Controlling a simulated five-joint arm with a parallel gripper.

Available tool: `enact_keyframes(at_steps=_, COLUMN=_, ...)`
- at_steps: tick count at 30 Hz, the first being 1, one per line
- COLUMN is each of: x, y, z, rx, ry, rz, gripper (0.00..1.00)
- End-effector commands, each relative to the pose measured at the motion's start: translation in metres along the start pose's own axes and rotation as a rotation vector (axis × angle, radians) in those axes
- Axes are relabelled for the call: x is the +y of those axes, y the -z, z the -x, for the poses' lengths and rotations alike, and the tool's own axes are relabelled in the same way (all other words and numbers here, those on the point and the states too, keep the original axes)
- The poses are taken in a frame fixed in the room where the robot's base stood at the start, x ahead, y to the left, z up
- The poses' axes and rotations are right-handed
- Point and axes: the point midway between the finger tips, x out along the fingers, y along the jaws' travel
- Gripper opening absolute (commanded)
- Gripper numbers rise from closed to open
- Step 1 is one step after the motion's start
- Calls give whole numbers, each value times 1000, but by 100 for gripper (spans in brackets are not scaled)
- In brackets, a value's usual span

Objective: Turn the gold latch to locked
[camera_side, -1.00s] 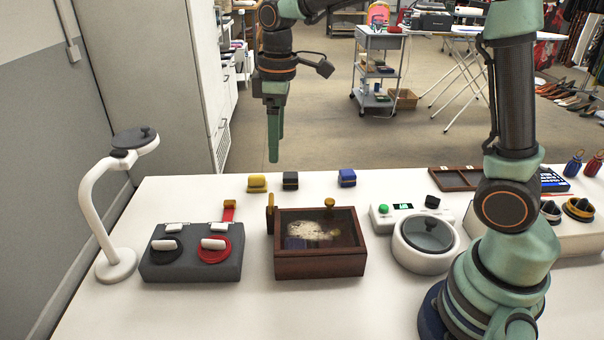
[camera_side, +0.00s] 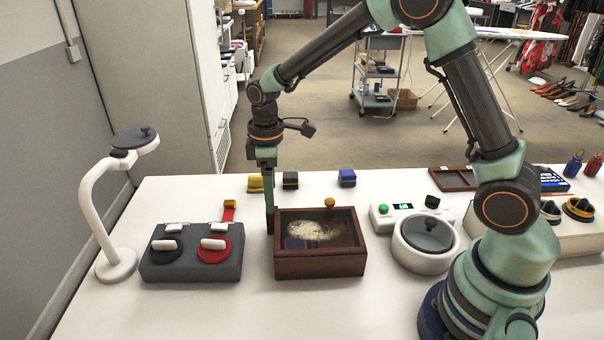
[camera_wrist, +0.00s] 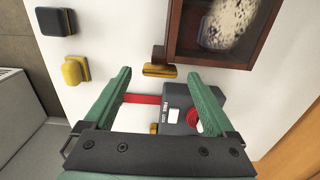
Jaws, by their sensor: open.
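The wooden box (camera_side: 320,265) with a glass lid stands mid-table in the side view, and part of it shows at the top of the wrist view (camera_wrist: 215,57). The gold latch (camera_wrist: 160,71) sits by the box's corner in the wrist view, its short bar lying crosswise in the picture. My gripper (camera_side: 269,228) points down at the box's left side and hides the latch in the side view. In the wrist view my gripper (camera_wrist: 160,76) is open, with one finger on each side of the latch and visible gaps. I cannot tell the finger height exactly.
Yellow (camera_side: 255,184), dark (camera_side: 290,180) and blue (camera_side: 347,178) blocks sit behind. A gold knob (camera_side: 329,202) rises at the box's back.

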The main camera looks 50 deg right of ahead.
Motion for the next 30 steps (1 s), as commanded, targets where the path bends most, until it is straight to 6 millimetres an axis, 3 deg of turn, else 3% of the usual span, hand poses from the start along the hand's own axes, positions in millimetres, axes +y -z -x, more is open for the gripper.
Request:
enact_keyframes(at_steps=6, x=0, y=0, z=-13, rx=0, ry=0, rz=0, gripper=90)
enact_keyframes(at_steps=14, x=0, y=0, z=-14, rx=0, ry=0, rz=0, gripper=90)
enact_keyframes(at_steps=18, x=0, y=0, z=-14, rx=0, ry=0, rz=0, gripper=36)
enact_keyframes(at_steps=21, x=0, y=0, z=-14, rx=0, ry=0, rz=0, gripper=4)
enact_keyframes(at_steps=30, x=0, y=0, z=-14, rx=0, ry=0, rz=-39, gripper=4)
